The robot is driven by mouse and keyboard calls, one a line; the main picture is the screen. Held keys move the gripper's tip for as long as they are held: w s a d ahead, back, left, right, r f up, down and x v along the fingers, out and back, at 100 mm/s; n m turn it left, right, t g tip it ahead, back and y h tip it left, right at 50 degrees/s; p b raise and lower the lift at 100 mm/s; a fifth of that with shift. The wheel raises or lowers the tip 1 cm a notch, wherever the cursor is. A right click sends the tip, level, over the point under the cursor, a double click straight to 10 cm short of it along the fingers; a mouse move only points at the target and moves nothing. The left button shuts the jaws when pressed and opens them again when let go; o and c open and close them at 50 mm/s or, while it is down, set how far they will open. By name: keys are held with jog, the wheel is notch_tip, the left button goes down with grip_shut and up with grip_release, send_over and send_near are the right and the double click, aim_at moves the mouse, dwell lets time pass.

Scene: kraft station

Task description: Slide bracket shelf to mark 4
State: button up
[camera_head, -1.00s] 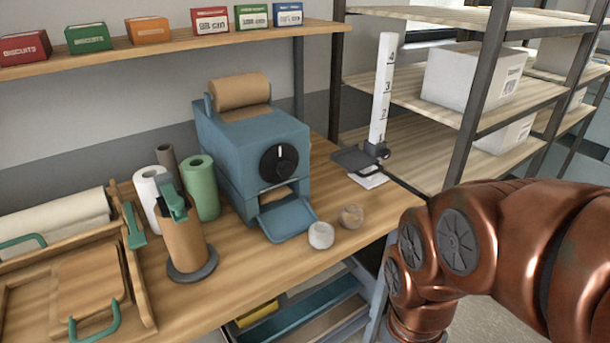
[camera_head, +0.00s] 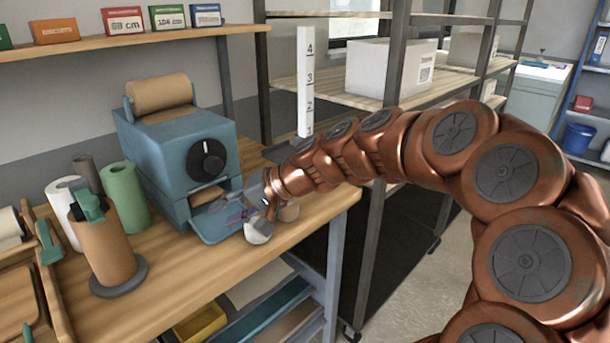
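The white upright post (camera_head: 305,75) with marks 1 to 4 stands at the back right end of the bench. Its lower part is hidden behind my arm. My gripper (camera_head: 228,208) is low over the bench, at the front of the blue dispenser's tray and left of the post. Its grey fingers are small and blend with the tray, so their opening is unclear. I see nothing held.
A blue dispenser (camera_head: 178,150) with a brown roll on top stands left of the post. A wooden rack (camera_head: 445,92) with a white box (camera_head: 375,70) stands behind my arm.

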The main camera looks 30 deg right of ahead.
jog(key=w+d+f+m+t+h+b, duration=0.1)
jog(key=w+d+m+t+h, duration=0.15)
jog(key=d, duration=0.75)
jog(key=w+d+f+m+t+h+b, duration=0.1)
jog(key=w+d+m+t, duration=0.25)
jog(key=d, duration=0.65)
jog(key=w+d+f+m+t+h+b, duration=0.1)
jog(key=w+d+m+t+b, duration=0.2)
jog(key=d, duration=0.7)
jog(key=shift+m+g, duration=0.5)
jog(key=shift+g, duration=0.1)
jog(key=shift+p+x, duration=1.1)
jog(key=shift+x, duration=2.55)
jog(key=shift+r, duration=0.1)
grip_shut()
